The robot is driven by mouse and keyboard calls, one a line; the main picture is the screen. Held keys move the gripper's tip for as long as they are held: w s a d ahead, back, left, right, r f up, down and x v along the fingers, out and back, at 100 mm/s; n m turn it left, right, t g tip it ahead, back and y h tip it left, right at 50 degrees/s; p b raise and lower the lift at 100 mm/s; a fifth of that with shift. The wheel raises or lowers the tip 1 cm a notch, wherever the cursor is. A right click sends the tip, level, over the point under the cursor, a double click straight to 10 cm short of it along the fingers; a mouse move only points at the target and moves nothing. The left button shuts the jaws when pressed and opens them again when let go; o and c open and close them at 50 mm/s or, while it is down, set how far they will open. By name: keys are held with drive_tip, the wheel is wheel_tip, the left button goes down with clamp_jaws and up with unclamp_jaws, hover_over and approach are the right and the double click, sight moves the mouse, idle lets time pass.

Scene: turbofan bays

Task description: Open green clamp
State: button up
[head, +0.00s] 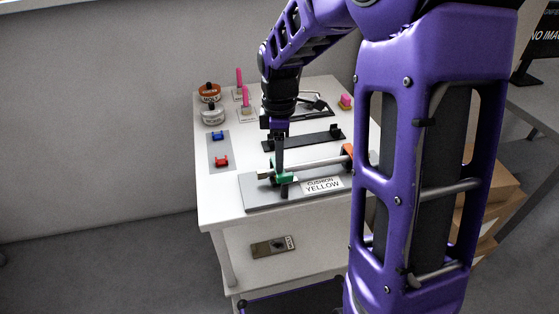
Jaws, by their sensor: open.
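The green clamp (286,177) sits at the left end of a grey rod (318,163) on a grey plate (256,193). The plate carries a label reading "CUSHION YELLOW" (322,185). An orange clamp (347,151) holds the rod's right end, partly hidden behind my arm. My gripper (280,170) points down from above, with its dark fingers at the green clamp. The fingers overlap the clamp in this view, so I cannot tell whether they touch it. The gripper is open.
A small grey plate (221,148) with blue and red clips lies left. Cardboard boxes (492,205) are at right.

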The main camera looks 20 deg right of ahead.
drive_tip(key=shift+f, duration=0.7)
clamp_jaws()
idle(1.0)
